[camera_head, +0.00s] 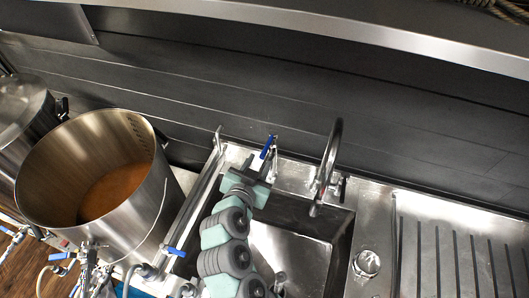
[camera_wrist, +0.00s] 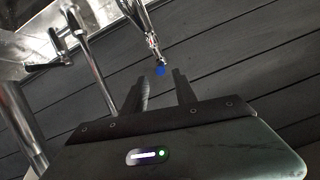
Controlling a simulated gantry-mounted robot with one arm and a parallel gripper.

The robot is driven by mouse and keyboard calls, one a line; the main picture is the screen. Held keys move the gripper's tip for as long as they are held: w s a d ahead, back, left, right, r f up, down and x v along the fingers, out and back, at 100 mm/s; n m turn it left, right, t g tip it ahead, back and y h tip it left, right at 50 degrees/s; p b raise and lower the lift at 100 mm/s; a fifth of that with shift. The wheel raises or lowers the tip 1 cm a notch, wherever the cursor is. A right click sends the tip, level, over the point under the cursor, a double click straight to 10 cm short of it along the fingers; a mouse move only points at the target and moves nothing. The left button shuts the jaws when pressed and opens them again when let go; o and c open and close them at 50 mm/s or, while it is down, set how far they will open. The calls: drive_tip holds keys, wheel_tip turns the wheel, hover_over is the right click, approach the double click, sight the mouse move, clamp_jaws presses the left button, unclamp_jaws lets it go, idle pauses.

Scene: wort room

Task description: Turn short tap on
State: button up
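A small metal tap with a blue lever (camera_head: 267,147) stands at the back edge of the sink, just beyond my gripper (camera_head: 253,172). In the wrist view a blue tip (camera_wrist: 160,70) on a metal tap body (camera_wrist: 150,38) with a red band shows above the gap between my fingertips (camera_wrist: 160,82). My gripper is open and nothing is between its fingers. I cannot tell whether a finger touches the lever. A taller curved faucet (camera_head: 332,155) stands to the right, over the basin. My arm hides part of the sink.
The steel sink basin (camera_head: 292,255) lies beneath my arm, with a ribbed drainboard (camera_head: 455,250) to its right. A large open pot (camera_head: 150,225) holding brown liquid stands left. Blue-handled valves and hoses (camera_head: 172,251) sit near its base. A dark panelled wall (camera_head: 300,90) is behind.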

sight(265, 150)
drive_tip(key=shift+p+x, duration=0.9)
drive_tip(key=shift+x, duration=2.8)
drive_tip(key=shift+a, duration=0.1)
drive_tip(key=shift+c, duration=0.5)
clamp_jaws()
drive_tip(key=shift+r, duration=0.1)
